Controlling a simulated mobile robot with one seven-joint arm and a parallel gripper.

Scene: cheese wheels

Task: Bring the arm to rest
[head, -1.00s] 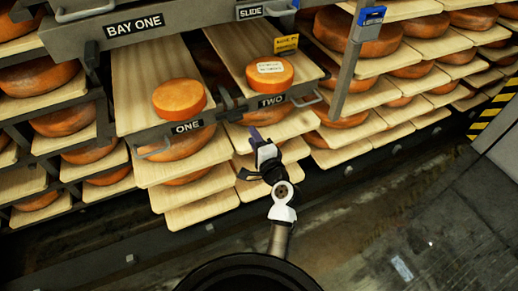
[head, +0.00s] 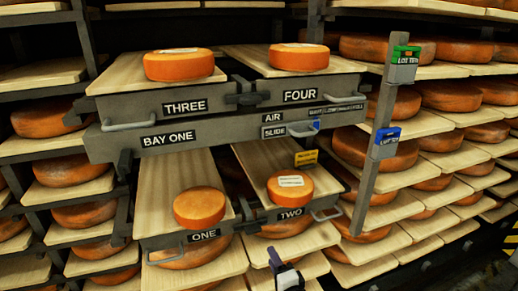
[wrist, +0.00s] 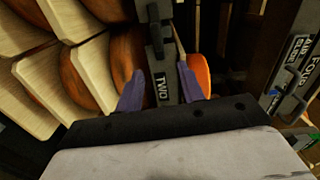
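My gripper (head: 275,259) shows at the bottom edge of the head view, in front of the rack and below the label TWO. Most of my arm is out of that view. In the wrist view my gripper (wrist: 160,86) has its two purple fingers apart, with nothing held between them. The label TWO (wrist: 162,86) shows between the fingers, behind them. Part of an orange cheese wheel (wrist: 201,72) shows beside the right finger.
Board ONE (head: 155,200) and board TWO (head: 257,163) each carry an orange wheel. Boards THREE (head: 110,78) and FOUR (head: 245,58) above also carry one each. Handles stick out in front. A post with a green tag (head: 404,62) and a blue tag (head: 385,142) stands at right.

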